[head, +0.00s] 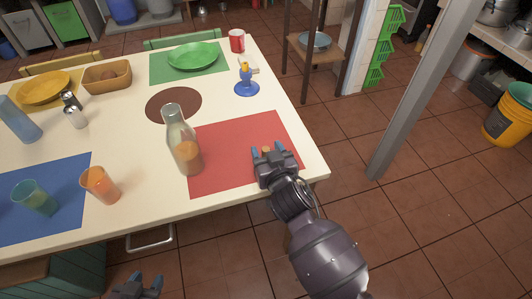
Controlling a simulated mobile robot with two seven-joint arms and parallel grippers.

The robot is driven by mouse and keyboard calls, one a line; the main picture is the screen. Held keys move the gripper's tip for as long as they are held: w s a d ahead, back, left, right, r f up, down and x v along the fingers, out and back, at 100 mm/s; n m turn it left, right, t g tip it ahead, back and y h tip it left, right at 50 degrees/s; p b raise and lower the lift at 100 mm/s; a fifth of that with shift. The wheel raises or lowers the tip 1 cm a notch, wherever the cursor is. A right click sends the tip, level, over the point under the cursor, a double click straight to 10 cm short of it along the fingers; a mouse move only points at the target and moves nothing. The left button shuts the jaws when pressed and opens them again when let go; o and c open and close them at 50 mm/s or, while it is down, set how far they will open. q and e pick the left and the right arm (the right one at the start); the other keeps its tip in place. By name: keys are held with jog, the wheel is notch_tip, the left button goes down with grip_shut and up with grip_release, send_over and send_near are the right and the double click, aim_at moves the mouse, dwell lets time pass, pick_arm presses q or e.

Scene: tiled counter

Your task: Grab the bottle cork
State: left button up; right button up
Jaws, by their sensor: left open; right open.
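A small tan piece that looks like the bottle cork (266,149) shows on the red placemat (230,140), between the fingertips of my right gripper (269,151). The fingers are apart, one on each side of it. I cannot tell whether they touch it. A clear glass bottle (175,125) with orange contents stands upright and without a stopper at the left edge of the red placemat. My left gripper (141,281) is at the bottom edge, in front of the table and below it in the picture. It is open and only partly in view.
An orange cup (100,185) and a teal cup (34,197) stand left of the bottle. A blue candle holder (247,86), a green plate (193,56) and a red mug (237,41) are farther back. The table's right edge is close to my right gripper.

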pick_arm(q)
jog(key=shift+s+a, duration=0.1)
jog(key=shift+s, duration=0.05)
pick_arm(e)
jog(key=shift+w, duration=0.1)
pick_arm(q)
jog(key=shift+s+f, duration=0.15)
jog(key=shift+s, duration=0.05)
pick_arm(e)
jog(key=c, duration=1)
